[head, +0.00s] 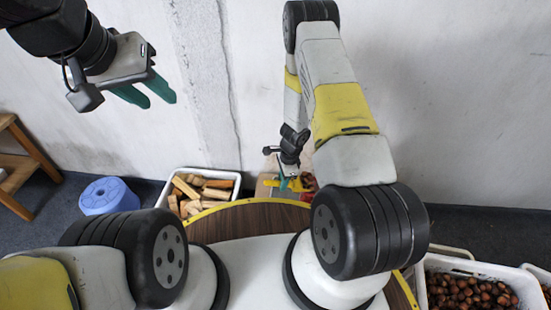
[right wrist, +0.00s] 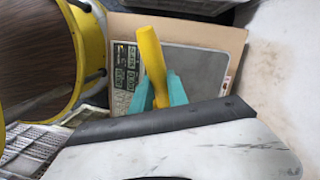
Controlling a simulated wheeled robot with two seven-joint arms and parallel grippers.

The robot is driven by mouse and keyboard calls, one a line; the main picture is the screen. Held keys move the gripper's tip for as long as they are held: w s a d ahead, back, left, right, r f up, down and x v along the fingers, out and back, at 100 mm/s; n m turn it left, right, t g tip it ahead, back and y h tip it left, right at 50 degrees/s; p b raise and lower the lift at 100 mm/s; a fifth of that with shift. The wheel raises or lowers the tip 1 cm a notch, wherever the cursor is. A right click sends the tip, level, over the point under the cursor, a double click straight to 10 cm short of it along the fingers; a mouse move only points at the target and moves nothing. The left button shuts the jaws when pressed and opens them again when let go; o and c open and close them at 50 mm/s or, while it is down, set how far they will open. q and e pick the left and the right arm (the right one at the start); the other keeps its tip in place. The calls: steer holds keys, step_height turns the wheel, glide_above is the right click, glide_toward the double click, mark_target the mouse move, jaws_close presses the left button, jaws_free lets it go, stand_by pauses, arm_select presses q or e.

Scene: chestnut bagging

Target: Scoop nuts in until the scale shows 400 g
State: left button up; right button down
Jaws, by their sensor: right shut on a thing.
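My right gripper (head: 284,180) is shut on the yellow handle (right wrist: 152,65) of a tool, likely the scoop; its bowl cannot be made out. In the right wrist view its green fingers (right wrist: 160,93) sit on both sides of the handle, in front of the scale (right wrist: 205,62). The scale has a grey plate and a display panel (right wrist: 125,62) whose figures are too small to read. Chestnuts (head: 468,292) fill a white crate (head: 480,266) at the lower right of the head view. My left gripper (head: 152,97) is open and empty, high at the upper left. No bag can be made out clearly.
A white crate of wood pieces (head: 203,190) stands left of the scale area. A blue stool (head: 108,195) and a wooden shelf (head: 25,160) are at the left. A tan board (right wrist: 215,30) lies around the scale. A pale wall (head: 230,90) closes the back.

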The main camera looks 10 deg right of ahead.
steer(key=shift+d+r+y, duration=0.6)
steer(key=shift+r+y, duration=0.35)
steer(key=shift+y, duration=0.05)
steer(key=shift+w+d+r+y, duration=0.15)
steer(key=shift+d+r+y, duration=1.2)
steer(key=shift+y, duration=0.25)
steer(key=shift+a+f, duration=0.15)
steer(key=shift+a, duration=0.2)
steer(key=a+f+h, duration=0.1)
steer(key=h, duration=0.1)
steer(key=a+f+h, duration=0.1)
steer(key=f+h, duration=0.1)
steer(key=a+f+h, duration=0.1)
steer(key=a, duration=0.1)
steer(key=shift+s+f+h, duration=0.25)
steer(key=shift+f+h, duration=0.15)
steer(key=shift+a+r+h, duration=0.1)
steer(key=shift+a+h, duration=0.1)
steer(key=shift+h, duration=0.55)
steer(key=shift+a+r+h, duration=0.1)
steer(key=shift+a+h, duration=0.05)
steer(key=shift+h, duration=0.6)
steer(key=shift+r, duration=1.5)
